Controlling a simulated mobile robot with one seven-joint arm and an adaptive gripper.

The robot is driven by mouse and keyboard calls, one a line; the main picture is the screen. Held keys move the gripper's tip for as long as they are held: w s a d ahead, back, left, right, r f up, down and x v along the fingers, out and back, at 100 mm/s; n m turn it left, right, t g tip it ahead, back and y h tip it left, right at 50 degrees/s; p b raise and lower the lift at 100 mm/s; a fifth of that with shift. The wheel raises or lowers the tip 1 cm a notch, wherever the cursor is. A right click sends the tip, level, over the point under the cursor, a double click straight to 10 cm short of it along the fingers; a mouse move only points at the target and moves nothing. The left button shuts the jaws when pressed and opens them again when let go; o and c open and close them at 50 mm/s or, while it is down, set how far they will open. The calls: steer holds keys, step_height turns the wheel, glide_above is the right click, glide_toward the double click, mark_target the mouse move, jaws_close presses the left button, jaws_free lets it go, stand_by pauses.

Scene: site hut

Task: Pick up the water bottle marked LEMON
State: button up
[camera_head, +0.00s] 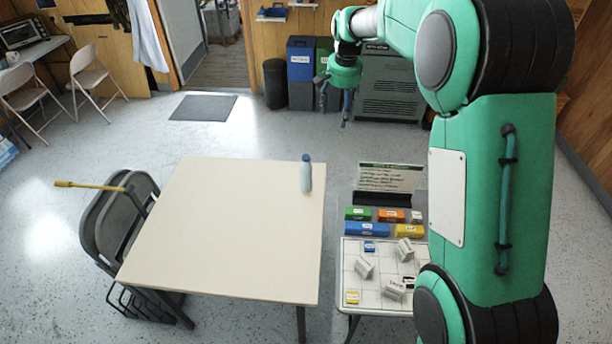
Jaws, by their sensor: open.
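One bottle (306,175) stands upright near the far right corner of the cream table. It has a pale body and a blue cap. I cannot read any marking on it from here. My gripper (335,103) hangs open and empty at the upper middle of the picture, fingers pointing down, apart from the bottle. In the picture it is above and to the right of the bottle.
The cream table (230,230) is otherwise bare. A folding chair (108,222) with a yellow-handled tool stands at its left. At its right, a small white table (350,298) holds blocks beside coloured boxes and a sign (389,178). Open floor lies beyond.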

steer(key=w+a+f, duration=0.6)
steer(key=w+f, duration=0.1)
steer(key=f, duration=0.5)
steer(key=m+g+p, duration=0.1)
steer(key=g+p, duration=0.1)
glide_above(306, 157)
steer(key=f, duration=1.1)
steer(key=shift+w+d+f, duration=0.15)
steer(key=shift+d+f, duration=0.05)
steer(key=shift+f, duration=0.1)
steer(key=shift+a+f, duration=0.1)
steer(key=shift+f, duration=0.15)
steer(key=shift+f, duration=0.1)
steer(key=shift+f+b, duration=0.4)
steer(key=shift+f, duration=3.8)
steer(key=shift+f, duration=0.15)
steer(key=shift+f, duration=2.5)
